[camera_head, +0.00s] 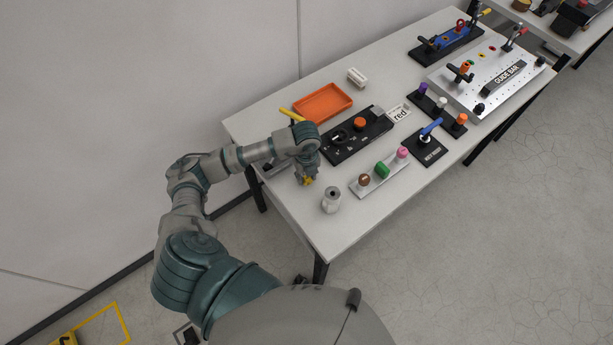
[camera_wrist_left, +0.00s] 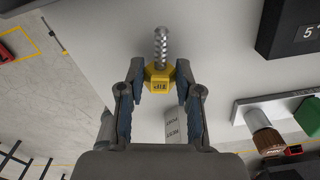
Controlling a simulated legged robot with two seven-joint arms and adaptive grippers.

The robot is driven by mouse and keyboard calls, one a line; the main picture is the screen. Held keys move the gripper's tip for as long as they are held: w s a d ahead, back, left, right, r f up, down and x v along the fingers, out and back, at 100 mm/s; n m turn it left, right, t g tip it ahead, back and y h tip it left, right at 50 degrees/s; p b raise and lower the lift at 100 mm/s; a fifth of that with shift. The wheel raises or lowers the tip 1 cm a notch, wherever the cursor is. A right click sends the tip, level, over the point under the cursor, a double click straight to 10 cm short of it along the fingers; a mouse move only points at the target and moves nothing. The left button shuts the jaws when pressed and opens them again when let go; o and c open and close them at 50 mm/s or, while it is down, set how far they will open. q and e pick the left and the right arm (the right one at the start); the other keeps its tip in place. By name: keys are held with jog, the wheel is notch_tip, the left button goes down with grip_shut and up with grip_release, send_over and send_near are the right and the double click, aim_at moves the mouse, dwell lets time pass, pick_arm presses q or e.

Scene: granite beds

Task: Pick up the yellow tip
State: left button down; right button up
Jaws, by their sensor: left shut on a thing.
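The yellow tip (camera_wrist_left: 158,82) is a yellow hexagonal piece with dark lettering and a silver spiral shank. It sits between the two fingers of my left gripper (camera_wrist_left: 155,92), which is shut on it. In the head view the yellow tip (camera_head: 308,181) shows just under my left gripper (camera_head: 307,176), near the left front part of the table (camera_head: 290,207). I cannot tell whether it touches the table. My right gripper is not in view.
A rail with brown, green and pink knobs (camera_head: 380,171) lies to the right. A black panel with an orange knob (camera_head: 359,124) and an orange tray (camera_head: 322,102) lie behind.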

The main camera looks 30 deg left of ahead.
pick_arm(q)
jog(key=shift+a+r, duration=0.15)
jog(key=shift+a, duration=0.35)
jog(key=shift+r+p, duration=0.2)
jog(key=shift+p, duration=0.1)
jog(key=shift+d+r, duration=0.25)
jog(key=shift+r, duration=0.1)
jog(key=shift+d+r+p, duration=0.35)
jog(key=shift+r+p, duration=0.5)
jog(key=shift+r, duration=0.05)
jog(key=shift+r+p, duration=0.55)
jog(key=shift+r, duration=0.25)
jog(key=shift+a+r+p, duration=0.1)
jog(key=shift+r+p, duration=0.45)
jog(key=shift+r, duration=0.1)
jog(key=shift+a+r, duration=0.15)
jog(key=shift+r, duration=0.2)
jog(key=shift+a+r+p, duration=0.1)
jog(key=shift+a+p, duration=0.1)
jog(key=shift+p, duration=0.15)
jog(key=shift+d, duration=0.25)
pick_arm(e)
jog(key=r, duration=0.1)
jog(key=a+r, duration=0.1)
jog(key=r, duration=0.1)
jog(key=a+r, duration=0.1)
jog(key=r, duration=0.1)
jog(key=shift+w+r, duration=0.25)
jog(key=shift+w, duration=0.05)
